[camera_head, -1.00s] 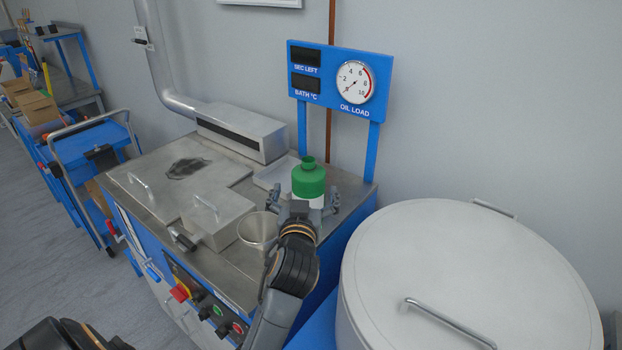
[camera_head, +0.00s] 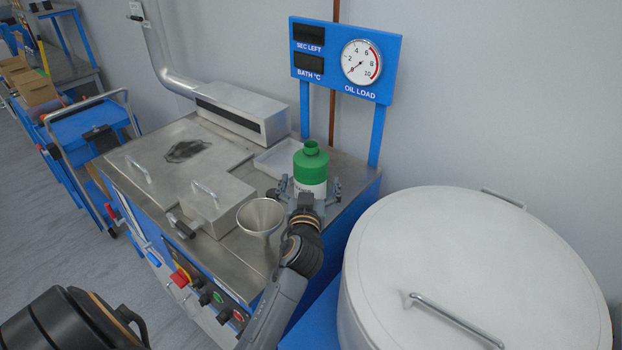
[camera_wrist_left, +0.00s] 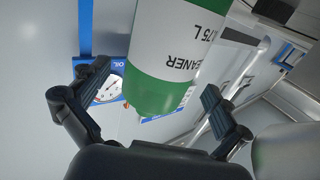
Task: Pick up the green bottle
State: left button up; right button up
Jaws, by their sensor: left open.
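The green bottle (camera_head: 311,168) has a green top and a white label band. It stands upright on the steel top of the blue machine, below the gauge panel. My left gripper (camera_head: 308,188) is open, with its fingers on either side of the bottle's lower part. In the left wrist view the bottle (camera_wrist_left: 172,60) shows its label and green end between the open fingers (camera_wrist_left: 155,98). Gaps show between both fingers and the bottle there. My right gripper is not in view.
A metal funnel (camera_head: 261,216) stands just left of my left gripper. The gauge panel (camera_head: 345,60) rises behind on blue posts. A large white lidded drum (camera_head: 470,255) fills the right side.

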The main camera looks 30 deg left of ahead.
pick_arm(q)
jog(key=x, duration=0.4)
jog(key=shift+a+p, duration=0.1)
jog(key=shift+p, duration=0.3)
jog(key=shift+w, duration=0.1)
jog(key=c, duration=1.5)
jog(key=shift+r, duration=0.15)
jog(key=c, duration=0.3)
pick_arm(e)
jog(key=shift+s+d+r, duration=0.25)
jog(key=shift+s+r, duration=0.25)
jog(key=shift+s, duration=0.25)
pick_arm(q)
jog(key=shift+r, duration=0.1)
